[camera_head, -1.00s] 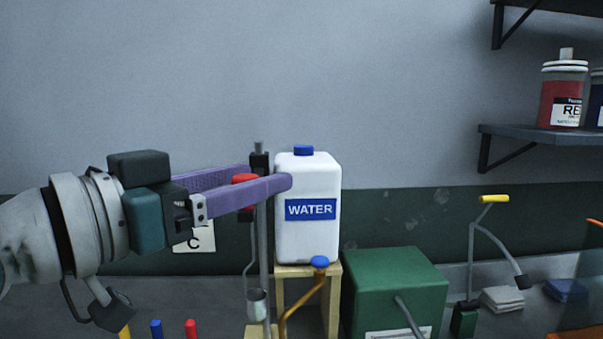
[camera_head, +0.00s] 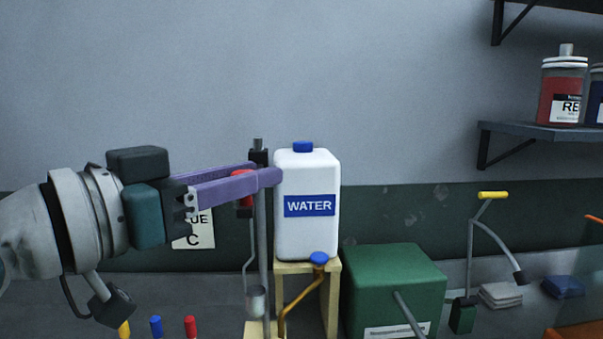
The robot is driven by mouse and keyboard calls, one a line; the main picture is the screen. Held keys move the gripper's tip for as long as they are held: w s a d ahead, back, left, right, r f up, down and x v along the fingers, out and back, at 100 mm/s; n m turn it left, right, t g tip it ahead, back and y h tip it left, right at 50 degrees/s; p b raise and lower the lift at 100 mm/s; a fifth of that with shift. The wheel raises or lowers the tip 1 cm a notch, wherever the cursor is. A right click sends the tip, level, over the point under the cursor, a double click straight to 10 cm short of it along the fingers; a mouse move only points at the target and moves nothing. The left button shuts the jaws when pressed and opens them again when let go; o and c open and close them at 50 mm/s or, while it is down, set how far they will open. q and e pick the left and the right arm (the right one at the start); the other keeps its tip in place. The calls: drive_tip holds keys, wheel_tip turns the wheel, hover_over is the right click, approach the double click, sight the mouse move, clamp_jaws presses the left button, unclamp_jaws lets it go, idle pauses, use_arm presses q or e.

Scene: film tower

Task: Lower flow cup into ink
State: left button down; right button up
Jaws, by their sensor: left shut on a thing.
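My left gripper (camera_head: 262,173) is shut, its purple fingers around the red handle (camera_head: 243,198) of the flow cup. A thin bent rod runs down from the handle to the small grey metal flow cup (camera_head: 256,302), which hangs upright near the lower edge of the view. An upright grey post (camera_head: 264,255) with a black clamp on top stands close beside the handle and rod. No open ink surface shows below the cup. My right gripper is not in view.
A white water jug (camera_head: 307,240) on a wooden stand (camera_head: 331,300) is right of the fingertips. A green box (camera_head: 395,280) and a yellow-handled tool (camera_head: 493,195) stand farther right. A red bottle (camera_head: 559,90) is on a shelf. Coloured pegs (camera_head: 156,327) show at lower left.

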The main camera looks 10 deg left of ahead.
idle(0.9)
use_arm(q)
wheel_tip(320, 180, down, 21)
drive_tip(key=b, duration=1.3)
drive_tip(key=shift+r, duration=0.15)
drive_tip(key=c, duration=0.9)
unclamp_jaws()
drive_tip(key=o, duration=0.3)
drive_tip(key=shift+r, duration=0.1)
